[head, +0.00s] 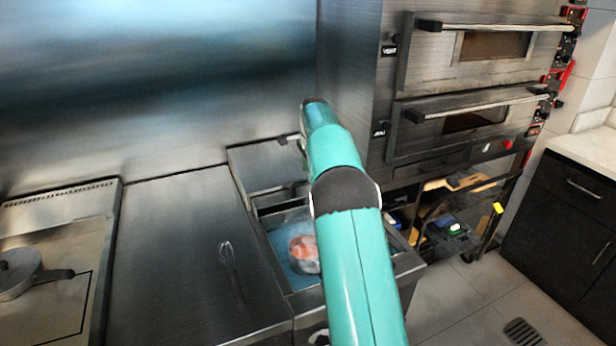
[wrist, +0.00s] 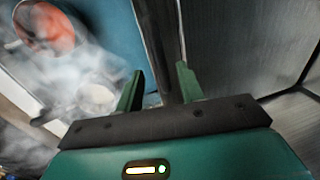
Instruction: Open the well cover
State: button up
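The well cover appears to be the flat steel panel (head: 262,166) at the back of the counter's well unit in the head view. In front of it an open well (head: 280,235) shows a blue inside and a round red-and-white item (head: 305,253). My gripper (head: 298,138) is over the panel's back right part, partly hidden by my arm. In the wrist view its two green fingers (wrist: 160,72) are apart, with a dark bar (wrist: 158,35) running between or beyond them. I cannot tell whether they touch it.
A whisk (head: 232,272) lies on the steel counter (head: 175,260) left of the well. A pan (head: 18,275) sits on the cooktop at far left. A stacked oven (head: 480,75) stands close on the right. Pale mist (wrist: 75,85) shows over the well in the wrist view.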

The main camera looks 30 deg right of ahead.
notch_tip(320, 180, up, 10)
jog(key=s, duration=0.2)
jog(key=shift+r, duration=0.15)
jog(key=shift+a, duration=0.1)
jog(key=s+a+r+n+t, duration=0.1)
jog(key=s+a+r+n, duration=0.35)
jog(key=s+a, duration=0.35)
jog(key=s+a+r+n+t, duration=0.1)
jog(key=s+a+r+n, duration=0.4)
jog(key=s, duration=0.6)
jog(key=s+a+f+n, duration=0.3)
jog(key=s+f, duration=0.1)
jog(key=s, duration=0.3)
jog(key=s+a+f+n+t, duration=0.1)
jog(key=s+a+f+n, duration=0.2)
jog(key=s, duration=0.5)
jog(key=s+a+f+n, duration=0.3)
jog(key=s+a+f, duration=0.2)
jog(key=s, duration=0.3)
